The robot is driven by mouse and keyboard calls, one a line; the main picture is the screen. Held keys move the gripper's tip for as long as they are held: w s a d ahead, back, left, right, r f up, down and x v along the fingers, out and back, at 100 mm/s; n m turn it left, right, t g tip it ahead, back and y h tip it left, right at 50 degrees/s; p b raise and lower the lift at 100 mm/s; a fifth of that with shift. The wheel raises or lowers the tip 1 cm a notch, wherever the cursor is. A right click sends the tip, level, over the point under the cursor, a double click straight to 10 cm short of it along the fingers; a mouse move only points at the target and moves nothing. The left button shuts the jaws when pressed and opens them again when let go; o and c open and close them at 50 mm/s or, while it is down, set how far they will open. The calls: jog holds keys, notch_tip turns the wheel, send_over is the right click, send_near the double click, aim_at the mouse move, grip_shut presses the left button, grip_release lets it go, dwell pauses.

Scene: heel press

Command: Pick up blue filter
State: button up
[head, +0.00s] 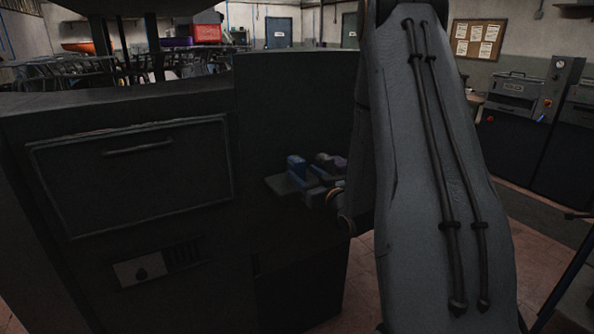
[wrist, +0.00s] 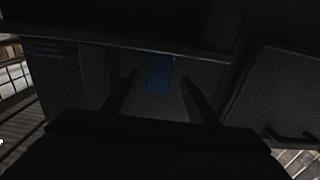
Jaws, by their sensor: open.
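The blue filter (head: 297,165) is a small blue block at a dark grey ledge (head: 282,185) on the dark machine. In the wrist view, the blue filter (wrist: 159,73) shows dimly, centred between my two fingers. My gripper (wrist: 158,80) is open, with one finger on each side of the blue filter and visible gaps to both. In the head view, my gripper (head: 319,174) is close beside the filter on its right, partly hidden by my arm. The pictures are too dark to tell whether the fingertips reach around the filter or stop short of it.
The dark machine (head: 60,210) with a handled panel (head: 135,165) fills the left. An upright dark panel (head: 290,100) stands behind the ledge. A control cabinet (head: 555,90) stands at the far right. Some tiled floor (head: 345,300) is free.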

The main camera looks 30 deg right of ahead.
aim_at(301, 171)
jog(key=shift+w+f+p, duration=0.1)
jog(key=shift+w+p, duration=1.25)
jog(key=shift+w, duration=1.6)
jog(key=c, duration=1.2)
jog(key=shift+o, duration=0.2)
